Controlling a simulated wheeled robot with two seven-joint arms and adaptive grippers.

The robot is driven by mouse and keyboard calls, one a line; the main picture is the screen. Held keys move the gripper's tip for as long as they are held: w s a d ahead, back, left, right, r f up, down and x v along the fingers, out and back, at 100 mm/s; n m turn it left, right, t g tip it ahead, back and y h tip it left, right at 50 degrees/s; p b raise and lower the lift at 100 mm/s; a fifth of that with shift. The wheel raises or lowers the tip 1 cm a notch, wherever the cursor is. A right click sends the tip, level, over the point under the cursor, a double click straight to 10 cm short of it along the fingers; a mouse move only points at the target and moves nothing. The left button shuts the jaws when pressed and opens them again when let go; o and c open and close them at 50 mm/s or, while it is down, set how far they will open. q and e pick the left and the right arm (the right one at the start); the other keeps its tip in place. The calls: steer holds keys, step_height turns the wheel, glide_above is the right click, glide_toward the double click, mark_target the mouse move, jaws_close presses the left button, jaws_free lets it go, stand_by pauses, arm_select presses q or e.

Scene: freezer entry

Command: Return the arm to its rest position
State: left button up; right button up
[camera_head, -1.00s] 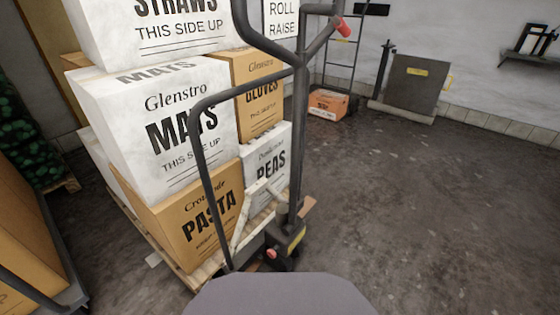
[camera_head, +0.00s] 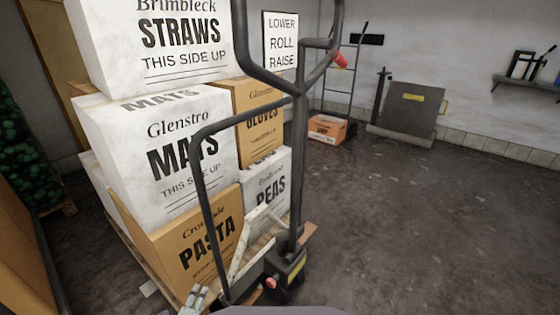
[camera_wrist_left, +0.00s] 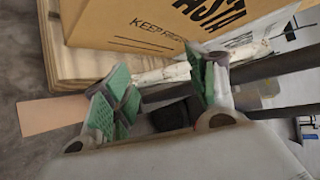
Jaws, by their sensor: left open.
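My left gripper (camera_head: 196,298) shows at the bottom edge of the head view, left of the foot of a pallet jack (camera_head: 298,150). In the left wrist view the gripper (camera_wrist_left: 162,92) has its two green-padded fingers apart with nothing held between them. Beyond the fingers are dark and pale bars of the jack, a wooden pallet (camera_wrist_left: 85,70) and the brown pasta box (camera_wrist_left: 140,22). I cannot tell how far the fingers are from the bars. My right gripper is not in view.
Stacked boxes, including a white mats box (camera_head: 185,150), stand on the pallet behind the jack's handle. An orange box (camera_head: 326,129) and a grey panel (camera_head: 408,109) stand by the back wall. The dark floor (camera_head: 430,220) on the right is clear.

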arm_select(q)
steer(key=s+d+r+n+g, duration=0.3)
steer(key=s+r+n+g, duration=0.2)
steer(key=n, duration=0.4)
steer(key=s+d+r+n+g+p, duration=0.1)
steer(key=s+d+r+n+g, duration=0.2)
steer(key=s+r+n, duration=0.4)
steer(key=s+n+g, duration=0.1)
steer(key=s+n, duration=0.2)
steer(key=shift+s+n+g, duration=0.3)
steer(key=shift+g, duration=0.1)
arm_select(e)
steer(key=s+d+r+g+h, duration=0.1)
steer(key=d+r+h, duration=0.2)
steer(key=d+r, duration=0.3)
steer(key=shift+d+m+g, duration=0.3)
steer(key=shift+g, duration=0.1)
arm_select(q)
steer(key=shift+w+f+p, duration=0.15)
steer(key=shift+w+p, duration=0.1)
steer(key=shift+p, duration=0.5)
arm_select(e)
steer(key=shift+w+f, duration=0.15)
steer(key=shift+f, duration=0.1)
